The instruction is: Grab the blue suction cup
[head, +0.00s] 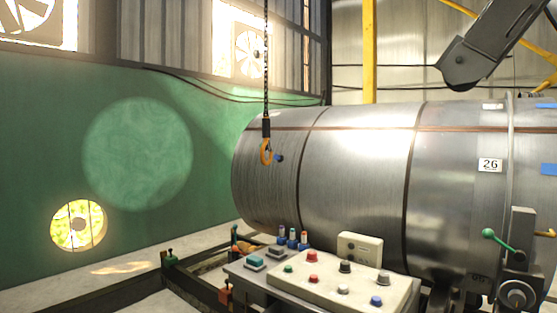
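I cannot single out a blue suction cup for certain. A small dark blue round piece (279,158) shows beside the orange hook (266,152), in front of the metal tank. Several small upright pieces with blue bases (292,240) stand at the back of the control console. A blue knob (376,301) sits at the front right of the console panel. Neither of my grippers is in view.
A large metal tank (365,170) lies behind the console (330,287). The hook hangs on a chain (266,60). A green-handled lever (497,240) stands at right. A green wall (60,160) closes the left. A dark link at top right is of unclear origin.

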